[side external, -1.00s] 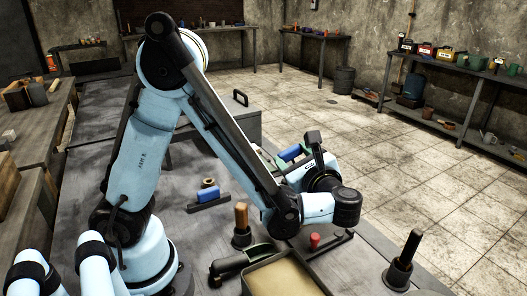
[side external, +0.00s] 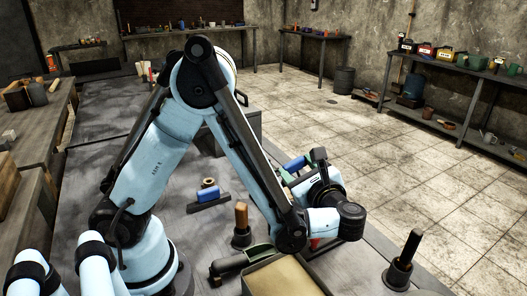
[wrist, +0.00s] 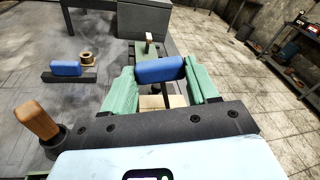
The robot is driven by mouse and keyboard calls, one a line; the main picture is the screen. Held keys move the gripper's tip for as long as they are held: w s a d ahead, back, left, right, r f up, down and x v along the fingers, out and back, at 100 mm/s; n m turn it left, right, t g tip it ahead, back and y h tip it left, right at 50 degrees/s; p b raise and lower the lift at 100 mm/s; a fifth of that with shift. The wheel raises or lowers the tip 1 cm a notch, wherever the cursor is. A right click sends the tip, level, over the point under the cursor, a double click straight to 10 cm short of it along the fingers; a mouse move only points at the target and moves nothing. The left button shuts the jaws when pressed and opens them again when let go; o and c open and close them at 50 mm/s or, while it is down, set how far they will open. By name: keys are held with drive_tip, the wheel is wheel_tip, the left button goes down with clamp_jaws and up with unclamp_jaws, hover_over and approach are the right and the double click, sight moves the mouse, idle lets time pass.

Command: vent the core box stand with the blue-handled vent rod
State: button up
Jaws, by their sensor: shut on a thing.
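My gripper (wrist: 160,80) has two green fingers, closed on the blue handle (wrist: 160,68) of the vent rod. The handle lies crosswise between the fingertips in the wrist view. In the side view the blue handle (side external: 295,163) shows just behind my wrist, above the far right side of the bench. The rod below the handle is mostly hidden. Pale beige pieces (wrist: 152,102) show below the handle, between the fingers. They may belong to the core box stand, but I cannot tell, nor whether the rod touches them.
A second blue block on a dark base (side external: 209,195) lies on the bench near a brown ring (wrist: 87,58). A wooden-handled tool (side external: 241,218) stands in a black holder. A sand-coloured tray (side external: 285,277) and a black-handled tool (side external: 403,262) are at the front.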

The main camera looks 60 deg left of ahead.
wheel_tip(320, 180, up, 9)
drive_tip(key=s, duration=0.1)
drive_tip(key=shift+s+a, duration=0.25)
drive_tip(key=shift+a, duration=0.2)
idle(0.6)
drive_tip(key=shift+r, duration=0.25)
